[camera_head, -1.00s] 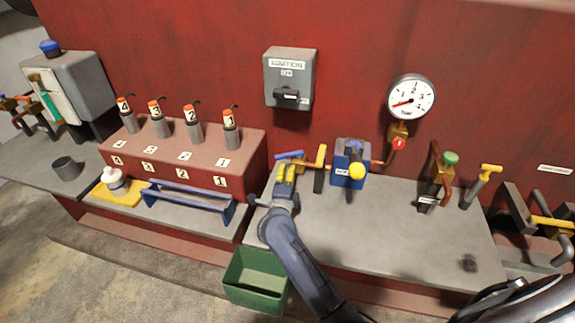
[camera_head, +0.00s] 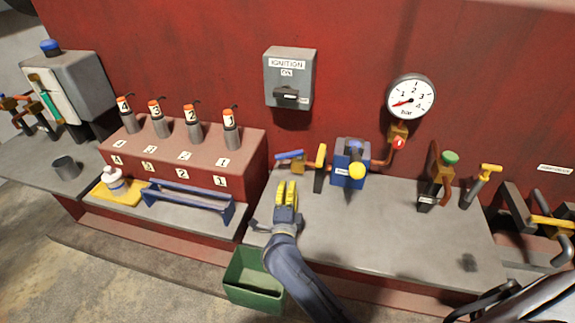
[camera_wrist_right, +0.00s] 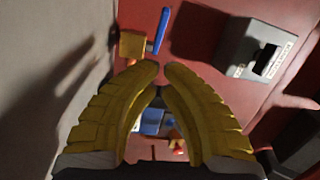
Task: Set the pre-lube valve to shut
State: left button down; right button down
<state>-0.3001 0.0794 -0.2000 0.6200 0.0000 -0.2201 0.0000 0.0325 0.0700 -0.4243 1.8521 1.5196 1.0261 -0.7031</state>
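A small valve with a blue lever (camera_head: 290,155) and an orange body (camera_head: 298,166) sits left of the blue pump box (camera_head: 351,160); I take it as the pre-lube valve, but its marking is unreadable. The lever lies roughly sideways in the head view. My right gripper (camera_head: 287,184) is just in front of and below it, apart from it. In the right wrist view, the yellow fingertips (camera_wrist_right: 161,68) nearly meet with nothing between them. The blue lever (camera_wrist_right: 161,30) and its orange body (camera_wrist_right: 132,44) show beyond the tips. My left gripper is out of view.
The ignition box (camera_head: 290,78) and pressure gauge (camera_head: 411,99) are on the red wall. A green bin (camera_head: 255,280) stands below. The grey bench (camera_head: 390,230) is mostly clear.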

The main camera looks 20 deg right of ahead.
aim_at(288, 157)
jog(key=d+n+y, duration=0.1)
jog(key=d+n+t+y, duration=0.1)
jog(key=d, duration=0.1)
jog(key=s+d+n+y, duration=0.1)
jog(key=d, duration=0.1)
jog(key=shift+d+r+y, duration=0.25)
jog(key=shift+r+y, duration=0.05)
jog(key=shift+r, duration=0.1)
jog(key=y, duration=0.1)
jog(key=s+a+y, duration=0.1)
jog(key=y, duration=0.1)
jog(key=shift+s+a+y, duration=0.1)
jog(key=shift+s+y, duration=0.05)
jog(key=shift+y, duration=0.15)
jog(key=w, duration=1.3)
jog(key=shift+w, duration=0.35)
